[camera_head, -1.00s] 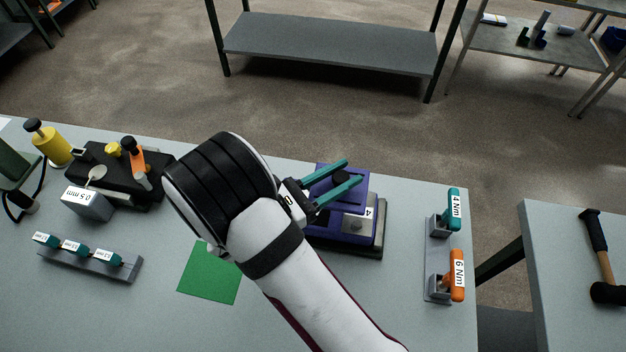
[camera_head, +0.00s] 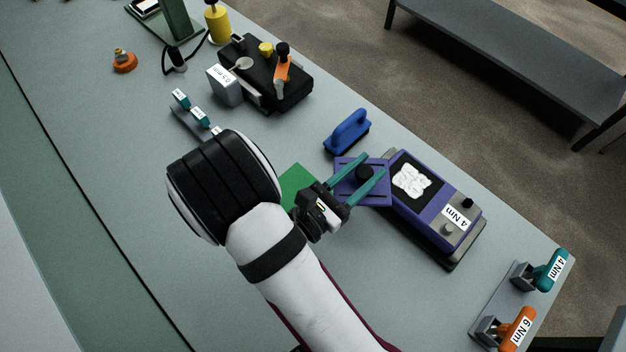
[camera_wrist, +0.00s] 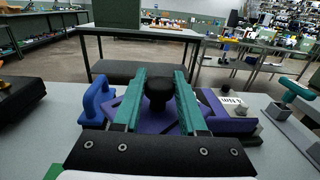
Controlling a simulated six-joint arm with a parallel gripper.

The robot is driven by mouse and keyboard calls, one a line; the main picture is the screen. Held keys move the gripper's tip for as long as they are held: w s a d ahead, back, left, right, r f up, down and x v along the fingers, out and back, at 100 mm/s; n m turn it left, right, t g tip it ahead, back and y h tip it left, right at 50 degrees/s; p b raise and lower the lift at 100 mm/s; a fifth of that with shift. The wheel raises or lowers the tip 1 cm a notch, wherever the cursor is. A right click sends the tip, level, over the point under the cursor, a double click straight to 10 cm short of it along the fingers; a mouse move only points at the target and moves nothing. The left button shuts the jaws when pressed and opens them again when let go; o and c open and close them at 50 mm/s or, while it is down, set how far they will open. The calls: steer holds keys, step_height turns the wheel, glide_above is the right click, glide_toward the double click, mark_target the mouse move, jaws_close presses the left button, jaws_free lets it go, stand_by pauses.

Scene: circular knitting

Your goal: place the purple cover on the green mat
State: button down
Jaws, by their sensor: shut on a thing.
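The purple cover (camera_head: 351,183) is a flat square plate with a black knob on top. My gripper (camera_head: 368,171) is shut on the knob, with a teal finger on each side of it. The cover also shows in the wrist view (camera_wrist: 160,121), between and below the teal fingers (camera_wrist: 158,88). In the head view it lies between the green mat and the purple device, its right edge next to or overlapping the device's left end. The green mat (camera_head: 296,181) is partly hidden behind my arm; its visible part is bare.
The purple device (camera_head: 434,211), marked 4 Nm, shows a white lumpy material in a dark opening. A blue-handled brush (camera_head: 347,132) stands just behind the cover. Teal and orange drivers (camera_head: 515,328) stand at the right. A black fixture (camera_head: 265,75) is at the back left.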

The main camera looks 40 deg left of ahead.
steer(key=shift+n+y, duration=0.3)
steer(key=shift+y, duration=0.2)
steer(key=s+a+f, duration=0.2)
steer(key=a, duration=0.1)
steer(key=s+a+f, duration=0.2)
steer(key=a, duration=0.1)
steer(key=s+a+f, duration=0.3)
steer(key=a, duration=0.1)
steer(key=shift+a, duration=0.1)
steer(key=shift+s+a+f, duration=0.1)
steer(key=shift+a+f, duration=0.05)
steer(key=shift+f, duration=0.95)
steer(key=shift+s+a+f, duration=0.1)
steer(key=shift+f, duration=1)
steer(key=shift+f, duration=0.1)
steer(key=shift+c, duration=2.3)
jaws_free()
